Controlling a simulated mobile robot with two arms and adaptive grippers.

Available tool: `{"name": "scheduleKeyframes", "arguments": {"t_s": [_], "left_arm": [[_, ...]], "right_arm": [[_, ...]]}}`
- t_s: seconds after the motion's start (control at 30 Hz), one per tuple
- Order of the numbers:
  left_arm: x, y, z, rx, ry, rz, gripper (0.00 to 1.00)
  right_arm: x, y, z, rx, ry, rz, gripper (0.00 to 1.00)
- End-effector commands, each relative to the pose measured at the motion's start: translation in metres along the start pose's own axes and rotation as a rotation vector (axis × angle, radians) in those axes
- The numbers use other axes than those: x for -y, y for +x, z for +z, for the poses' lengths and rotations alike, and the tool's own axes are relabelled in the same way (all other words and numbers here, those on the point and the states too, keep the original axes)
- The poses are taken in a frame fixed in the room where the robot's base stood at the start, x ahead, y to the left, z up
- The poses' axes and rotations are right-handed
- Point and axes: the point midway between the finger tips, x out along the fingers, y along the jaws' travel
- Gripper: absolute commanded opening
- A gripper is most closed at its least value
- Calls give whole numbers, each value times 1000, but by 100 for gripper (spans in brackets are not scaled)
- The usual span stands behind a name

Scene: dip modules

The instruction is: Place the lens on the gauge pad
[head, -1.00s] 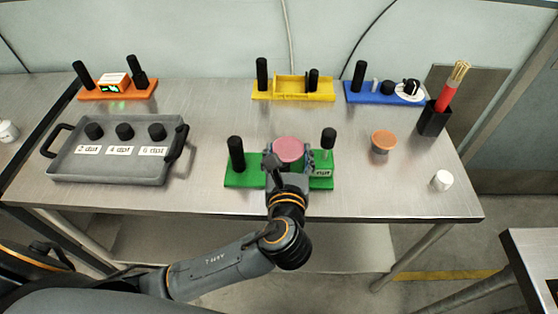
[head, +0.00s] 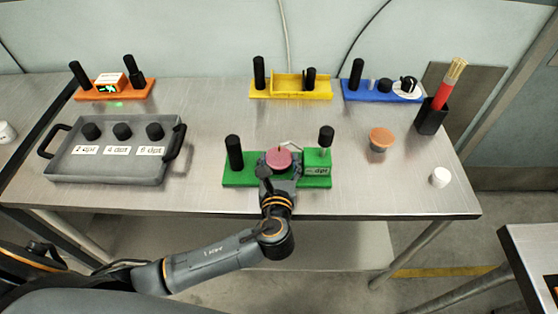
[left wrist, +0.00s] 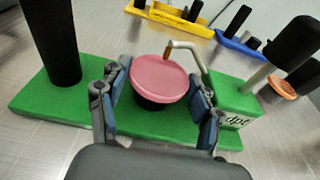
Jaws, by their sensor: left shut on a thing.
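The lens is a pink disc (head: 277,159) with a dark underside, over the green gauge module (head: 237,184). My left gripper (head: 279,172) is shut on it from the front. In the left wrist view the pink lens (left wrist: 159,77) lies between the two blue-padded fingers (left wrist: 158,100), below the tip of a bent metal probe (left wrist: 185,47). The pad under the lens is hidden, and I cannot tell whether the lens touches it. My right gripper is not in view.
A grey tray (head: 63,173) with labelled black knobs stands left. Orange (head: 112,90), yellow (head: 300,86) and blue (head: 378,95) modules line the back. An orange-topped piece (head: 381,135), a white cylinder (head: 440,177) and a black holder (head: 431,118) stand right. Black posts (head: 234,152) flank the gauge.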

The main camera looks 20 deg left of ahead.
Motion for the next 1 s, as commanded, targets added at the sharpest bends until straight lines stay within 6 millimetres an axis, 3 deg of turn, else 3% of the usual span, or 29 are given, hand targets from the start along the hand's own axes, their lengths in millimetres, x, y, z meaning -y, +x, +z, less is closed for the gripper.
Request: {"name": "scheduleKeyframes", "arguments": {"t_s": [0.07, 0.1, 0.13, 0.57, 1.0], "left_arm": [[0, 0, -3, -1, 0, 0, 43], [0, 0, -2, 0, 0, 0, 71], [0, 0, -2, 0, 0, 0, 74], [0, -6, -1, -2, 1, -1, 74], [1, -93, -1, -4, -4, -1, 74]], "right_arm": [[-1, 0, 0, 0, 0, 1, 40], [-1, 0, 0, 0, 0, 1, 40], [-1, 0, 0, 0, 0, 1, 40], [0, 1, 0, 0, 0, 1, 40], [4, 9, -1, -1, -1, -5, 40]]}}
